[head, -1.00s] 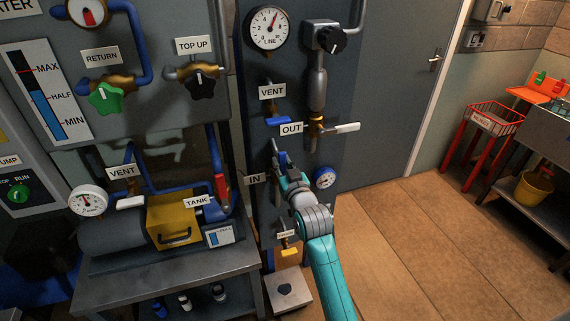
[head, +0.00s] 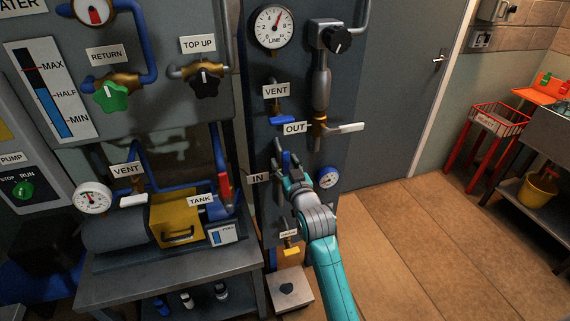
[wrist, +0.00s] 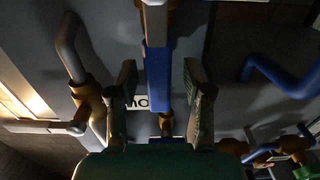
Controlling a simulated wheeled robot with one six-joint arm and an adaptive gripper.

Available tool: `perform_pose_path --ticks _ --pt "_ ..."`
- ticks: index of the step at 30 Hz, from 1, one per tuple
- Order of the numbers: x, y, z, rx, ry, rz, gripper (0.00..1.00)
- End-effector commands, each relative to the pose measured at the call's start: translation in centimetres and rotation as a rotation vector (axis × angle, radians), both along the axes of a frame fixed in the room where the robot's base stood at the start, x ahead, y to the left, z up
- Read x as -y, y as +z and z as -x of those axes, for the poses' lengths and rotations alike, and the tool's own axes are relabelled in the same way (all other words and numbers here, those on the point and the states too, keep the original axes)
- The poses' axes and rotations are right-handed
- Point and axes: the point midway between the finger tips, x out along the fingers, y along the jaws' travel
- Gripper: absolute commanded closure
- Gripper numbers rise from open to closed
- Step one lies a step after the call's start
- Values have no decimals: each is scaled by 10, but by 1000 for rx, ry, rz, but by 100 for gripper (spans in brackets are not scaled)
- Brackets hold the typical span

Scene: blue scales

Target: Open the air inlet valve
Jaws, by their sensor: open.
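The air inlet valve is on the grey panel beside the IN label (head: 258,178). Its blue lever (head: 285,159) stands roughly upright at the tip of my gripper (head: 284,172) in the head view, with the valve body largely hidden by my arm. In the wrist view, the blue lever (wrist: 158,80) lies between the two spread fingers of my gripper (wrist: 160,70). A gap shows on both sides of it, so neither finger clearly touches it. The wrist view appears upside down, with the OUT label (wrist: 141,102) behind the fingers.
The OUT valve's pale lever (head: 346,127) sticks out to the right above my gripper. The blue VENT handle (head: 280,119) is above too.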

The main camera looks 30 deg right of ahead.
Motion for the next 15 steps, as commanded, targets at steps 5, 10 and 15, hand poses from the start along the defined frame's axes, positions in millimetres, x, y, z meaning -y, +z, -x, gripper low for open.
perform_pose_path --ticks 5,10,15 --pt "-6 -1 20 -2 0 -1 50" --pt "-15 -1 51 -2 0 -1 50" --pt "-23 -1 81 -2 0 -1 50"
